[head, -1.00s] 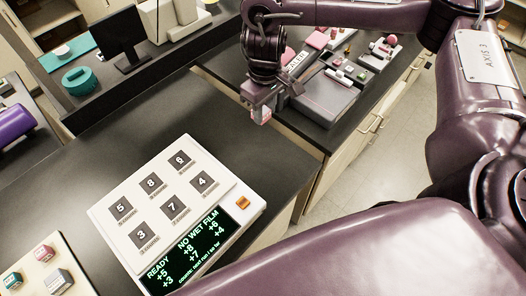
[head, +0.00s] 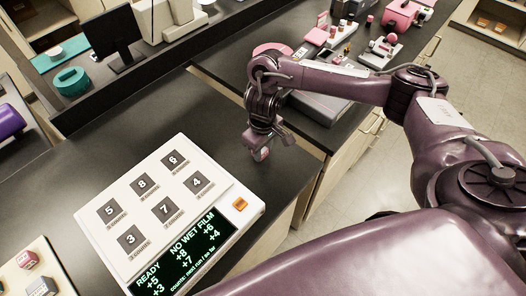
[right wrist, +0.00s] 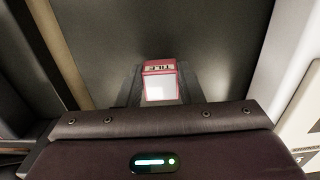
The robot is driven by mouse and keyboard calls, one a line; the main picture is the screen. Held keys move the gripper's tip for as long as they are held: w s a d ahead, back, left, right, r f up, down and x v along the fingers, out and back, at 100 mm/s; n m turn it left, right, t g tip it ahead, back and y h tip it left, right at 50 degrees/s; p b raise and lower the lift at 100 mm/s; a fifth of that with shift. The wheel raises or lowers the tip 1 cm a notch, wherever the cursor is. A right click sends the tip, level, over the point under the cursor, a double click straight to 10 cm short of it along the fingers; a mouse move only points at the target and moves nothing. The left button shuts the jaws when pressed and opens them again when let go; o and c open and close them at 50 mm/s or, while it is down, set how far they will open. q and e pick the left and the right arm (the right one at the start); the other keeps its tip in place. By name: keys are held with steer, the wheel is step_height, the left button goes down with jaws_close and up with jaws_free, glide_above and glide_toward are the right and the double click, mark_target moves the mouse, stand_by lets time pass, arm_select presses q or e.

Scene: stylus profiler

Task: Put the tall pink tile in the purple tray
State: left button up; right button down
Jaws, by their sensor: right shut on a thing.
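My right gripper (head: 262,148) is shut on a small pink tile (head: 260,155), held above the dark bench. In the right wrist view the tile (right wrist: 161,84) shows a pale front face and a pink-red upper edge with small dark lettering; its sides are between the fingers. Its full height is hard to judge. I cannot make out a purple tray; a purple rounded object (head: 9,121) is cut off at the left edge of the head view. My left gripper is not in view.
A white instrument (head: 150,190) with several numbered dark squares and a lit display (head: 190,252) stands on the bench. A pale tray (head: 42,262) with small blocks is at bottom left. Pink items and a grey device (head: 318,106) lie on the far right bench. Bare bench (head: 205,110) lies behind the instrument.

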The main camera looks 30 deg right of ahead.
steer(key=shift+f, duration=0.3)
steer(key=shift+f, duration=0.1)
steer(key=c, duration=1)
jaws_free()
